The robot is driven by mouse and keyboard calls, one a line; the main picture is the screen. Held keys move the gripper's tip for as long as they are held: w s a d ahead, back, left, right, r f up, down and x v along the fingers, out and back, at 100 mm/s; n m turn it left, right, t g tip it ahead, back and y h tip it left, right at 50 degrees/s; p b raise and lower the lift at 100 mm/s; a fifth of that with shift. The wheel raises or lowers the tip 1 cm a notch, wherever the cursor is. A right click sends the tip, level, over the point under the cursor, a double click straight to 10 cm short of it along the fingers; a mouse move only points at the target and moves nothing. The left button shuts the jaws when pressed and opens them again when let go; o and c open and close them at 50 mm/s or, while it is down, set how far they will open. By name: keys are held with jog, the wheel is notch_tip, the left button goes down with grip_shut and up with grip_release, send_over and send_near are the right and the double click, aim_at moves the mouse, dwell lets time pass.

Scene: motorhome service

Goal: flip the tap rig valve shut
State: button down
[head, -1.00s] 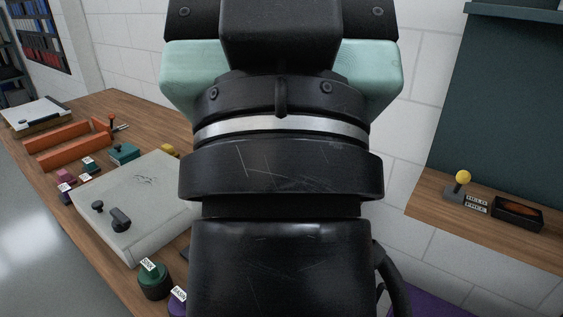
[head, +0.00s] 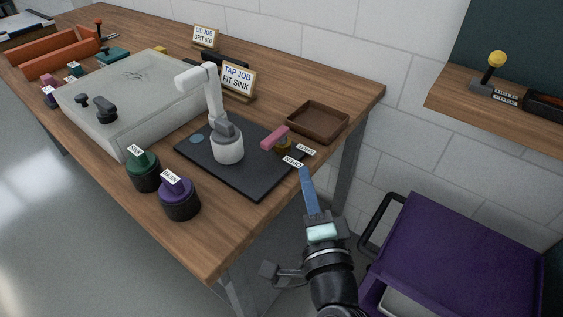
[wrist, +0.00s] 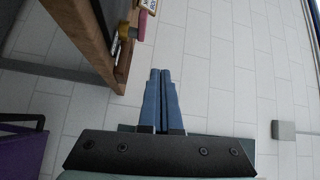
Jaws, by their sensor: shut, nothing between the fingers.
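The tap rig is a dark board (head: 206,164) on the wooden bench with a white tap (head: 213,105) standing on it. The valve has a pink lever (head: 274,138) on a brass body (head: 284,146), at the board's right side, with small white labels (head: 293,161) beside it. The pink lever also shows at the top of the wrist view (wrist: 143,24). My gripper (head: 305,172) has blue fingers, shut and empty. In the head view it is in front of the bench's right end, apart from the lever. In the wrist view the fingertips (wrist: 160,72) point at the white wall.
A brown tray (head: 318,122) lies behind the valve. Green and purple knobs (head: 180,197) stand at the bench's front edge. A purple cart (head: 459,248) is at the right, and a shelf with a yellow-knobbed lever (head: 495,60) is above it.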

jog(key=shift+m, duration=0.8)
jog(key=f, duration=0.2)
jog(key=s+f, duration=0.1)
jog(key=f, duration=0.1)
jog(key=shift+d, duration=0.2)
jog(key=shift+w, duration=0.15)
send_near(278, 140)
jog(key=w+d, duration=0.1)
jog(key=w, duration=0.1)
jog(key=w+d, duration=0.1)
jog(key=w, duration=0.1)
jog(key=shift+d+r+p, duration=0.15)
jog(key=shift+r+p, duration=0.05)
jog(key=shift+p, duration=0.1)
jog(key=shift+w+a+p, duration=0.3)
jog(key=shift+a, duration=0.25)
jog(key=shift+w+a+p, duration=0.25)
jog(key=shift+w+a, duration=0.05)
jog(key=shift+a, duration=0.25)
jog(key=shift+w+a, duration=0.3)
jog(key=shift+a, duration=0.15)
